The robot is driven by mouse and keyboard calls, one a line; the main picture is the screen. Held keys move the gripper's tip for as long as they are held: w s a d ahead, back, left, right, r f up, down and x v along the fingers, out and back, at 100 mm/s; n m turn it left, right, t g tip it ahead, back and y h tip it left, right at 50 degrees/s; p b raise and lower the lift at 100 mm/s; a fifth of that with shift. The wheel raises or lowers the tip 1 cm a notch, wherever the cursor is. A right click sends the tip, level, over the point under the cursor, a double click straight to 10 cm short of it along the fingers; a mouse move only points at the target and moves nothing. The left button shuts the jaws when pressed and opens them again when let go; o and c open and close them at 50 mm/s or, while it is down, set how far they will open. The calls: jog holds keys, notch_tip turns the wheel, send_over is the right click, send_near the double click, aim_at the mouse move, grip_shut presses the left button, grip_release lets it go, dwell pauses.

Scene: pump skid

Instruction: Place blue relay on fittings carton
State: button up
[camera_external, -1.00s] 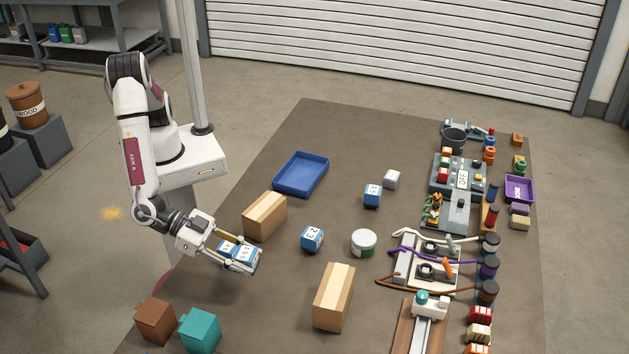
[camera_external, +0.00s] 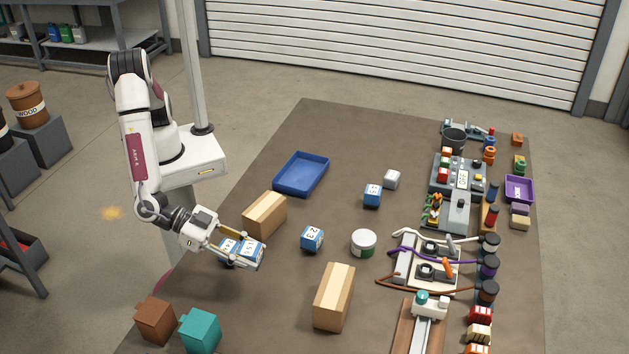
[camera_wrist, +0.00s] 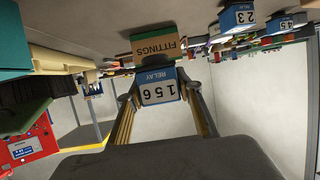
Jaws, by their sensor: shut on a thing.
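My gripper (camera_external: 245,254) is shut on a blue relay (camera_external: 248,251) with white number labels, held above the mat at the left. In the wrist view, which is upside down, the relay (camera_wrist: 158,88) reads RELAY 156 and sits between my fingertips (camera_wrist: 160,98).
Another tan carton (camera_external: 265,216) stands just behind my gripper. A relay marked 23 (camera_external: 312,239), a second blue relay (camera_external: 372,195) and a white jar (camera_external: 363,243) stand to the right. Brown (camera_external: 156,320) and teal (camera_external: 200,330) boxes are at the front left. A blue tray (camera_external: 301,174) lies behind.

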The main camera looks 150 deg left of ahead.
jog(key=a+r+n+g+y, duration=0.1)
jog(key=a+r, duration=0.1)
jog(key=a, duration=0.6)
notch_tip(320, 180, up, 8)
jog(key=m+t+h, duration=0.2)
send_over(327, 273)
jog(key=shift+f, duration=0.1)
jog(key=shift+f, duration=3.1)
jog(key=shift+f, duration=1.9)
